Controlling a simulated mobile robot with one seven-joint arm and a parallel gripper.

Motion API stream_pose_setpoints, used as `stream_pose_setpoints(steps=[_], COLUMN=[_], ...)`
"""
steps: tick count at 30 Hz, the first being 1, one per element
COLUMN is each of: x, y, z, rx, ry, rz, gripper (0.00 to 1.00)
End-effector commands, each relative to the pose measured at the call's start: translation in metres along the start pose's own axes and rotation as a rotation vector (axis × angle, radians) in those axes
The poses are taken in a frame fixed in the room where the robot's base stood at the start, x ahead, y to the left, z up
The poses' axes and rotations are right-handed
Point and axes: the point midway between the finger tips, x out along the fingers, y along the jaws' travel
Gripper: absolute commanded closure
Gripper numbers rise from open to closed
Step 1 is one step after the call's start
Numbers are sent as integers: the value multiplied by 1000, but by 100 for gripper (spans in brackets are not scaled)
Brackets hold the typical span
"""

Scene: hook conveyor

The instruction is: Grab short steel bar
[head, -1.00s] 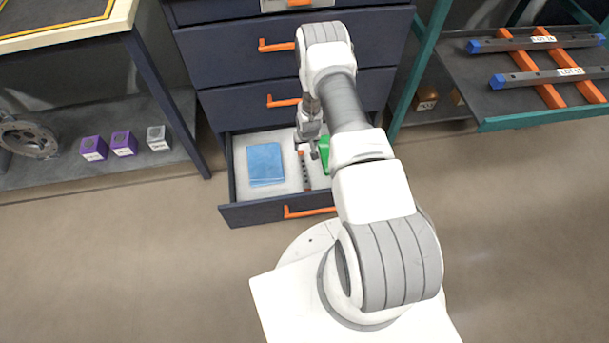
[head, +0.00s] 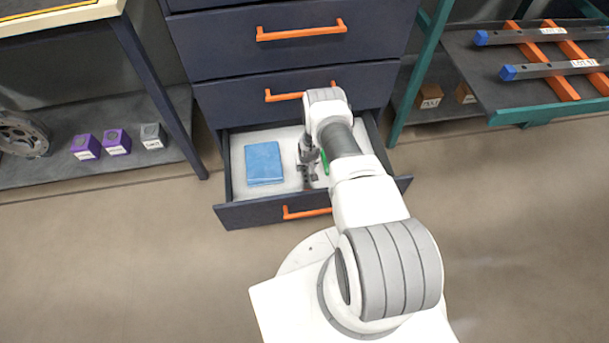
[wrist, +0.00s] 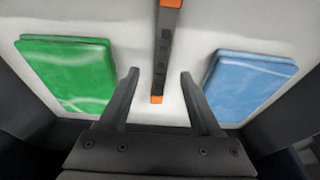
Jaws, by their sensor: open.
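The short steel bar (wrist: 164,50) is dark with orange ends and holes along it. In the wrist view it lies lengthwise on the pale drawer floor, between a green pack and a blue pack. My gripper (wrist: 158,76) is open, and the bar's near end shows between its two fingers, with a gap on each side. I cannot tell how high the fingers are above the bar. In the head view my gripper (head: 308,176) points down inside the open drawer (head: 260,213), and it and the arm hide most of the bar.
The blue pack (head: 263,163) lies left of the gripper in the drawer; the green pack (wrist: 70,73) lies on the other side. The drawer walls and closed drawers (head: 290,45) above bound the space. A rack with long bars (head: 545,70) stands at the right.

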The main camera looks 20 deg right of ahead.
Motion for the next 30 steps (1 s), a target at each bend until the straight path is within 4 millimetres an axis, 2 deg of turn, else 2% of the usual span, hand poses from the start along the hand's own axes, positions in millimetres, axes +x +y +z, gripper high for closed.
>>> stream_pose_setpoints(steps=[5,15,26,30], x=[10,52,57,56], y=[0,-3,-2,-2], z=[0,-1,-2,-2], rx=[0,1,1,1], ry=[2,2,0,0], rz=[0,-1,0,0], gripper=[35,35,35,58])
